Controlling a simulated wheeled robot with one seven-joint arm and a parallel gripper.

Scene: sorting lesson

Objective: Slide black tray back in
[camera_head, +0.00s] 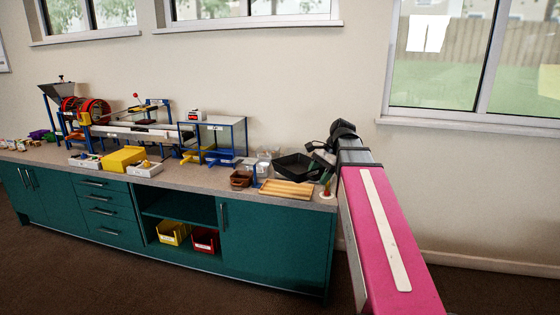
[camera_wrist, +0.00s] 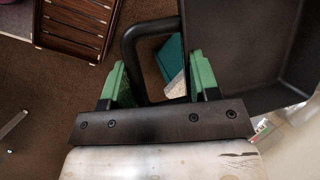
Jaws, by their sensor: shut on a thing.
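The black tray (camera_head: 293,167) is at the right end of the counter, behind a light slatted wooden tray. It also fills the upper right of the wrist view (camera_wrist: 230,55), with a looped black handle (camera_wrist: 132,50) on its side. My gripper (camera_head: 326,163) is at the tray's right side, reached from the right by my pink arm. In the wrist view my gripper (camera_wrist: 158,78) has its green fingers on either side of the handle and is shut on it. The lower handle is partly hidden by the gripper. I cannot tell whether the tray rests on the counter.
The wooden tray (camera_head: 286,189) lies at the counter's front edge, and a brown basket (camera_head: 241,178) stands to its left. Clear containers (camera_head: 263,167) stand left of the black tray. A blue-framed stand (camera_head: 213,140) is farther left. Below are green cabinets (camera_head: 272,238).

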